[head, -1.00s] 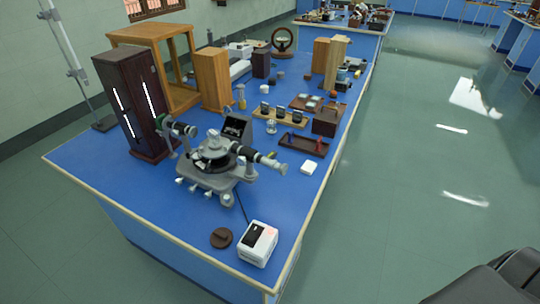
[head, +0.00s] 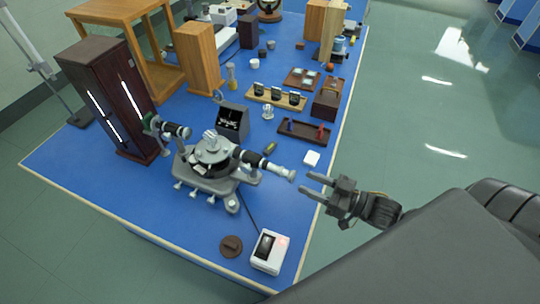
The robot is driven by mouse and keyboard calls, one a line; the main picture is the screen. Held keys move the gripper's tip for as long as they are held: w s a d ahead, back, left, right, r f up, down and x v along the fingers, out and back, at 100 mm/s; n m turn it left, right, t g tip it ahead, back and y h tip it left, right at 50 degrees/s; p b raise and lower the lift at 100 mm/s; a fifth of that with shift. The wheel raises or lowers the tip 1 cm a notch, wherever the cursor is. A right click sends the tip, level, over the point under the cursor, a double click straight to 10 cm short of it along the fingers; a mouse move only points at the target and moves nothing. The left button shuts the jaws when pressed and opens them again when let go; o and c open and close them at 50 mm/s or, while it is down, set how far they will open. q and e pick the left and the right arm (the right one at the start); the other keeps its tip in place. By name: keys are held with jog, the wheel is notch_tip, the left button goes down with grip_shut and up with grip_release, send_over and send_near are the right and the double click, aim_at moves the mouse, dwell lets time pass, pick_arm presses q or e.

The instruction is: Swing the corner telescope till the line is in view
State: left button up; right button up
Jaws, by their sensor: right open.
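The spectrometer (head: 209,160) stands near the front of the blue bench, on a grey base with levelling screws. Its telescope (head: 262,165) is the dark and silver tube that points to the right, with its eyepiece end toward my right gripper. The collimator (head: 168,129) points left toward the dark wooden cabinet with bright slits. A small dark screen (head: 232,121) with pale marks stands behind the spectrometer. My right gripper (head: 305,187) is open and empty, its fingers pointing left, just right of the eyepiece end and apart from it. My left gripper is not in view.
The dark cabinet (head: 104,92) stands at the left. A white box (head: 270,252) and a brown disc (head: 231,246) lie at the front. Floor is clear right of the bench.

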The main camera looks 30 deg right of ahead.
aim_at(294, 176)
jog(key=x, duration=0.2)
jog(key=p+x, duration=0.1)
jog(key=x, duration=0.1)
jog(key=p+x, duration=0.1)
jog(key=x, duration=0.1)
jog(key=shift+s+a+r, duration=0.1)
jog(key=shift+s+r, duration=0.05)
jog(key=shift+r, duration=0.15)
jog(key=p+x, duration=0.1)
jog(key=x, duration=0.2)
jog(key=shift+a+f, duration=0.1)
jog(key=shift+w+a, duration=0.15)
jog(key=shift+w, duration=0.15)
jog(key=shift+w+a+f, duration=0.1)
jog(key=c, duration=0.9)
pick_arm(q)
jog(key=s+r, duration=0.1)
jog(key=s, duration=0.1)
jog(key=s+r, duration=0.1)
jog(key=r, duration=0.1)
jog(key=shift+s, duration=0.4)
pick_arm(e)
grip_shut()
